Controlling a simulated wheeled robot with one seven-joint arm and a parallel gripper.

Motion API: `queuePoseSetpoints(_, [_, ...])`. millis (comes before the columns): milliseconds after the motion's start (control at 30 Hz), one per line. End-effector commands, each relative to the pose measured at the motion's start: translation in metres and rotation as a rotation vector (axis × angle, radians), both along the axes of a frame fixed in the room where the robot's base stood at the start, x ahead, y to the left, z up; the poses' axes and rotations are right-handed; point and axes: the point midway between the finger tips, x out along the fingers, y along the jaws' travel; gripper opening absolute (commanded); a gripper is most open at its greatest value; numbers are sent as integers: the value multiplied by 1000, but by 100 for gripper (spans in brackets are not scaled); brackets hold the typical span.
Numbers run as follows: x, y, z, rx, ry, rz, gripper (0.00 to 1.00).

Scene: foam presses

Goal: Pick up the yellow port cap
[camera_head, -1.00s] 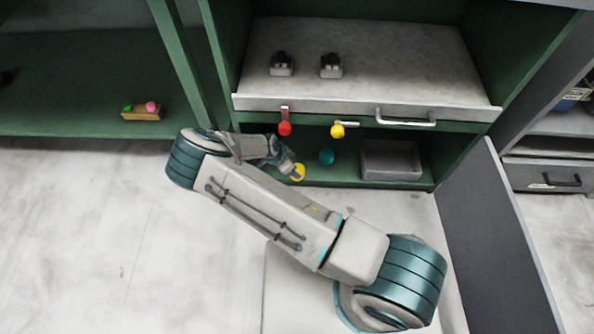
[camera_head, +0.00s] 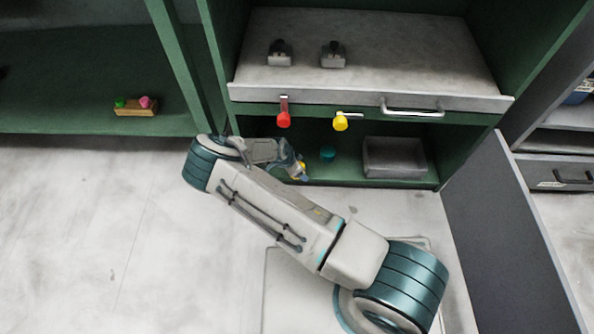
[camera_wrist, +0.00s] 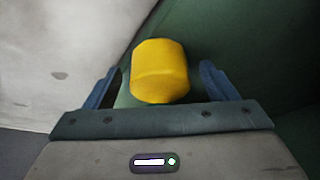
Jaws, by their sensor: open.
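The yellow port cap (camera_wrist: 160,72) is a short rounded cylinder on the green shelf floor. In the wrist view it lies between the two blue fingers of my gripper (camera_wrist: 158,84), with a gap on each side. My gripper is open, and its fingers reach along the cap's near part. In the head view my gripper (camera_head: 302,174) is low at the front of the lower compartment, and only a small yellow bit of the cap (camera_head: 303,166) shows behind it.
A teal cap (camera_head: 327,155) stands right of my gripper, and a grey bin (camera_head: 395,158) is further right. Above them are a red knob (camera_head: 283,119), a yellow knob (camera_head: 341,122) and a metal handle (camera_head: 412,107). A grey door panel (camera_head: 508,225) stands open at right.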

Motion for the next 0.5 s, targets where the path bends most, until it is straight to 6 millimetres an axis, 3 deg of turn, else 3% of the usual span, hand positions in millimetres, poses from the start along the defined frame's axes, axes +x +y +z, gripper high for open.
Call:
queuePoseSetpoints(33, [0, 0, 1, 0, 0, 0, 79])
queuePoseSetpoints(200, [0, 0, 1, 0, 0, 0, 32])
queuePoseSetpoints(500, [0, 0, 1, 1, -1, -1, 31])
